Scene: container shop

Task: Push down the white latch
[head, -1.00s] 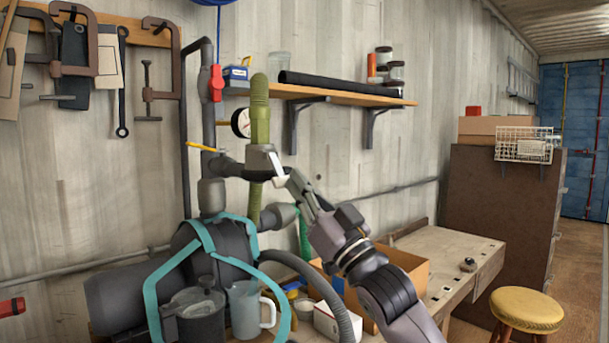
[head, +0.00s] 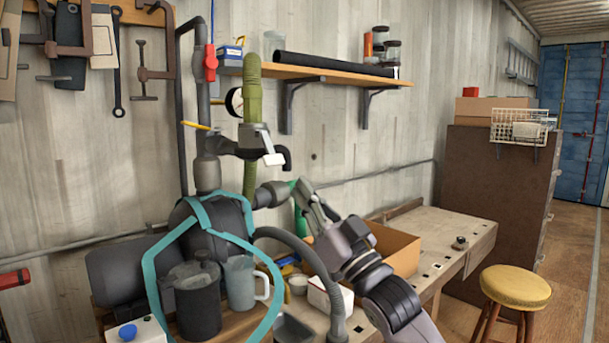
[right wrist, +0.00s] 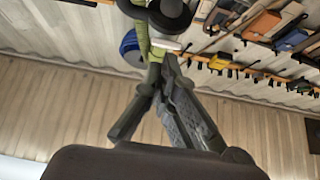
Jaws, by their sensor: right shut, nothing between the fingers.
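The white latch (head: 273,160) is a small pale block on the dark grey pipe fitting (head: 235,145) beside the green hose (head: 249,165). It sticks out at the lower right of the fitting. My right gripper (head: 299,186) is shut and empty. In the head view it is below and to the right of the latch, with a visible gap between them. In the right wrist view the gripper fingers (right wrist: 163,68) point up toward a pale piece (right wrist: 168,45) that looks like the latch. My left gripper is not in view.
Jugs (head: 241,283) and a cardboard box (head: 395,250) stand on the workbench (head: 450,230). A wooden shelf (head: 340,75) is above right. The wall right of the latch is clear.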

